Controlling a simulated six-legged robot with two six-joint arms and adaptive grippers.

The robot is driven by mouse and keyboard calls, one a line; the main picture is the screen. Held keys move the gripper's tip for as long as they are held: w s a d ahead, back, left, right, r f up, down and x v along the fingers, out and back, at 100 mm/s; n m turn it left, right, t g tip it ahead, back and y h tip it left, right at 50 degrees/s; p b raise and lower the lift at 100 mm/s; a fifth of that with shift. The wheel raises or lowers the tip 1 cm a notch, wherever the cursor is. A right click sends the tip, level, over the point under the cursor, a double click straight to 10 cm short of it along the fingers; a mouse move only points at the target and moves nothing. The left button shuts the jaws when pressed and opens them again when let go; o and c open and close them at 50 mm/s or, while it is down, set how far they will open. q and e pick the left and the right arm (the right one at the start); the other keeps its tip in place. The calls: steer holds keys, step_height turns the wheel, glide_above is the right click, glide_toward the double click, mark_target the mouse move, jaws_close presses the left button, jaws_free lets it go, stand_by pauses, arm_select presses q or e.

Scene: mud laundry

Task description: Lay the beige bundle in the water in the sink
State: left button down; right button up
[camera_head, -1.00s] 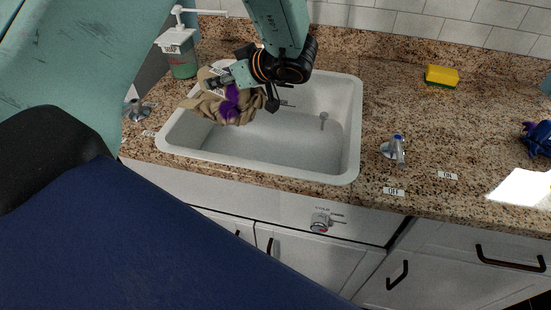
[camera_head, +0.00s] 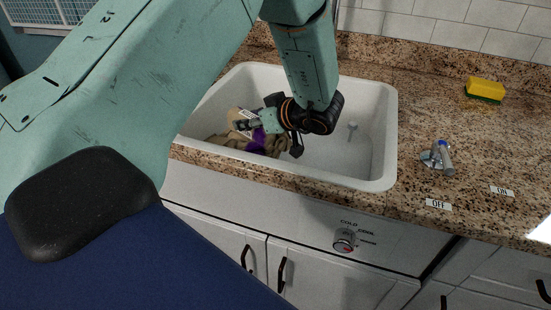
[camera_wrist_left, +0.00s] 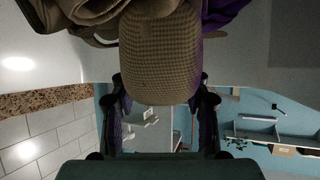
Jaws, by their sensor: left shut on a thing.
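The beige bundle (camera_head: 226,142) with a purple band (camera_head: 258,141) is inside the left part of the white sink (camera_head: 391,125), low behind its front wall. My left gripper (camera_head: 246,125) reaches down into the sink from above and is shut on the bundle. In the left wrist view, the bundle's woven beige cloth (camera_wrist_left: 160,50) fills the space between the fingers (camera_wrist_left: 160,90), and purple shows at the upper right. The bundle's lower side is hidden by the sink's front rim, so I cannot tell whether it touches the water. My right gripper is out of view.
A tap handle (camera_head: 438,157) stands on the granite counter (camera_head: 420,110) right of the sink, beside OFF (camera_head: 438,204) and ON labels. A yellow sponge (camera_head: 485,88) lies at the back right. The sink's right half is free. A dial (camera_head: 344,241) is on the front panel.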

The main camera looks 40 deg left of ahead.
arm_select(q)
steer(key=f, duration=0.3)
steer(key=f+b, duration=0.1)
steer(key=shift+w+d+f, duration=0.1)
steer(key=shift+w+f, duration=0.3)
steer(key=shift+s+f, duration=0.25)
steer(key=shift+f, duration=0.05)
step_height(320, 180, down, 3)
steer(key=shift+w+f+b, duration=0.1)
steer(key=shift+b, duration=0.45)
steer(key=shift+w, duration=0.1)
steer(key=shift+s+f, duration=0.1)
steer(key=shift+s, duration=0.15)
steer(key=c, duration=1)
jaws_free()
steer(key=shift+w, duration=0.1)
steer(key=o, duration=0.3)
steer(key=shift+w+f, duration=0.1)
steer(key=shift+o, duration=0.2)
